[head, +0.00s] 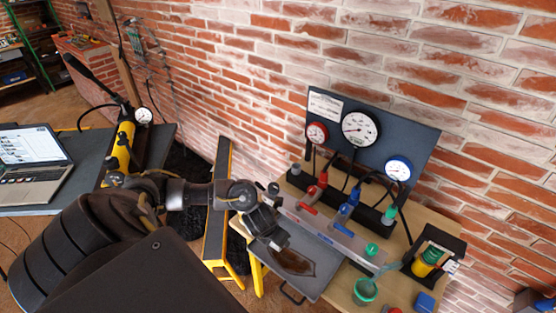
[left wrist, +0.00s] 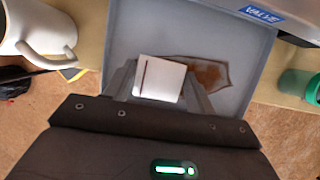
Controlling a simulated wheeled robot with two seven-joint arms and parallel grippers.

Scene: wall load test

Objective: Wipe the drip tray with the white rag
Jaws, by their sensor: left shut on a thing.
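The grey drip tray (head: 322,266) lies on the wooden bench below the gauge panel, with a brown stain (head: 292,262) on it. In the left wrist view the tray (left wrist: 180,30) fills the middle and the stain (left wrist: 210,74) shows to the right of the rag. My left gripper (head: 279,241) is over the tray. It is shut on the white rag (left wrist: 158,78), which looks like a small folded square with a dark line. The rag is hidden behind the gripper in the head view. I cannot tell whether it touches the tray. My right gripper is out of view.
Behind the tray stand a valve manifold (head: 340,236) and a gauge panel (head: 385,135). A green cup (head: 365,292) stands right of the tray. A white mug (left wrist: 35,32) is close on the left in the wrist view. A yellow-edged stand (head: 216,210) is to the left.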

